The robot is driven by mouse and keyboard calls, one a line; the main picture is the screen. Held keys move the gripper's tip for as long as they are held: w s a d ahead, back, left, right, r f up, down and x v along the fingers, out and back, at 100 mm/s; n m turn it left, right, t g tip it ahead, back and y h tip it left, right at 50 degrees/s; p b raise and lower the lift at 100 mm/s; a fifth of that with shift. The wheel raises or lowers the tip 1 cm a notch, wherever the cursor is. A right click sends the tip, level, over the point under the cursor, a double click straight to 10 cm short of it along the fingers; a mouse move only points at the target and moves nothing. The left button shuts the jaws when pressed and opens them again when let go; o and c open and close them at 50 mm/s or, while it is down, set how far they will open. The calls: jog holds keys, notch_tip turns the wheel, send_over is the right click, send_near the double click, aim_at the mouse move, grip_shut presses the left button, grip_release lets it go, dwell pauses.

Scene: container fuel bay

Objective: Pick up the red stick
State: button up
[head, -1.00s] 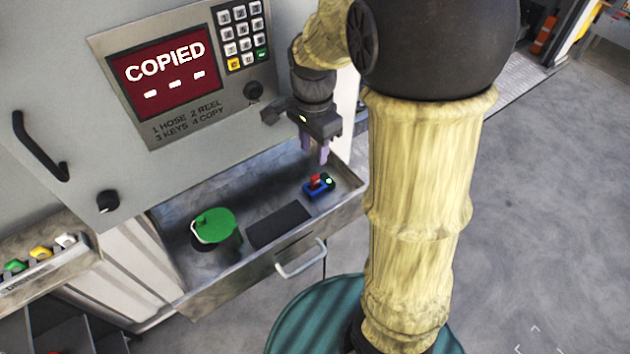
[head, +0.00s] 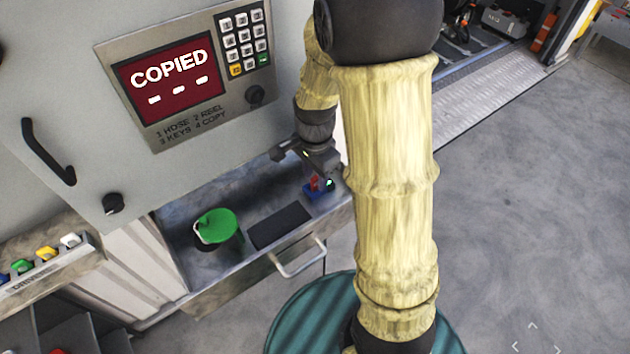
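The red stick (head: 314,183) is small and stands in a blue holder (head: 312,193) with a green light, at the right end of the open metal drawer. My gripper (head: 320,178) reaches down from above, with its fingertips right at the red stick. The fingers partly cover the stick and holder. The view is too small to tell whether the fingers are closed on the stick or only around it.
A green-lidded round container (head: 217,227) and a dark flat pad (head: 279,226) lie in the same drawer (head: 215,275). The cabinet screen (head: 170,82) reads "COPIED". A teal drum (head: 310,315) stands below. Coloured items (head: 47,253) sit on a shelf at left.

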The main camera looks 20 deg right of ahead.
jog(key=shift+f, duration=0.9)
grip_shut()
